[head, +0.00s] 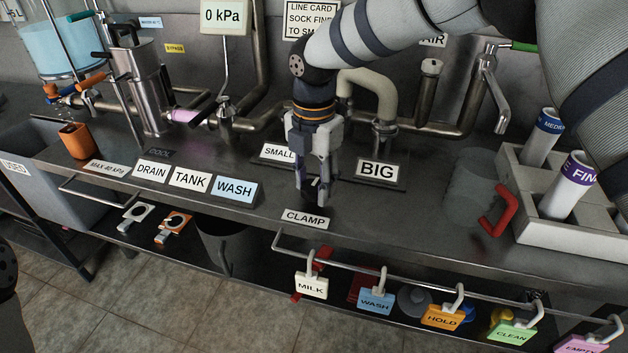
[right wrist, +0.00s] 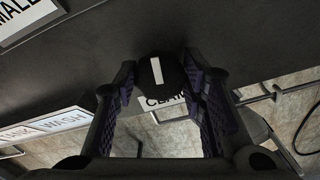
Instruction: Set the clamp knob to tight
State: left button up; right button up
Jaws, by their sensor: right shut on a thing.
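The clamp knob (right wrist: 172,73) is round and black with a white pointer line. In the right wrist view the line runs nearly up and down, tilted slightly. My right gripper (right wrist: 163,88) is shut on the knob, with a finger at each side. In the head view my right gripper (head: 317,188) points down at the bench just behind the CLAMP label (head: 306,219). Its fingers cover most of the knob there. The knob's setting marks cannot be read. My left gripper is not in view.
SMALL (head: 278,153) and BIG (head: 377,170) signs stand close behind my right gripper. DRAIN, TANK and WASH signs (head: 234,190) stand to the left. Pipes line the back. A red handle (head: 496,211) and a grey tray (head: 580,232) are at the right. Tags hang from the front rail.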

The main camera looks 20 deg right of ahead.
aim_at(314, 185)
jog(key=shift+f, duration=0.15)
jog(key=o, duration=1.2)
jog(key=shift+c, duration=0.2)
jog(key=shift+r, duration=0.2)
notch_tip(314, 185, up, 12)
jog(key=shift+f, duration=0.2)
